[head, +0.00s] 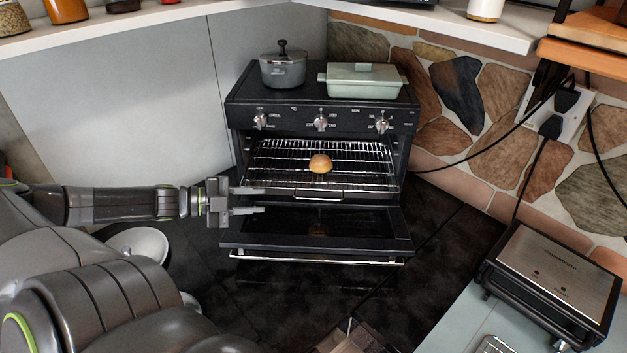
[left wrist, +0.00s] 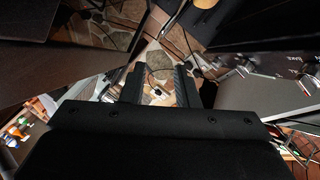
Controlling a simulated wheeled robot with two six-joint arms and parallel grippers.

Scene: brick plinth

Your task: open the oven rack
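The black oven (head: 322,118) stands in the corner with its door (head: 315,235) folded down and a metal bar along the door's front edge. The wire rack (head: 275,165) sits inside the oven, with a small loop handle (head: 318,194) at its front edge. A round bun (head: 320,163) lies on the rack. My left gripper (head: 262,201) is open and empty at the oven's left front, its fingers pointing right, left of the rack's handle. Its fingers also show apart in the left wrist view (left wrist: 158,87), where the oven's knobs show at the right. My right gripper is out of view.
A grey pot (head: 283,68) and a pale green lidded dish (head: 362,80) stand on the oven. A black and silver appliance (head: 550,280) is at the lower right, with dark cables behind it. A white shelf edge (head: 150,24) runs above. The dark counter right of the door is clear.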

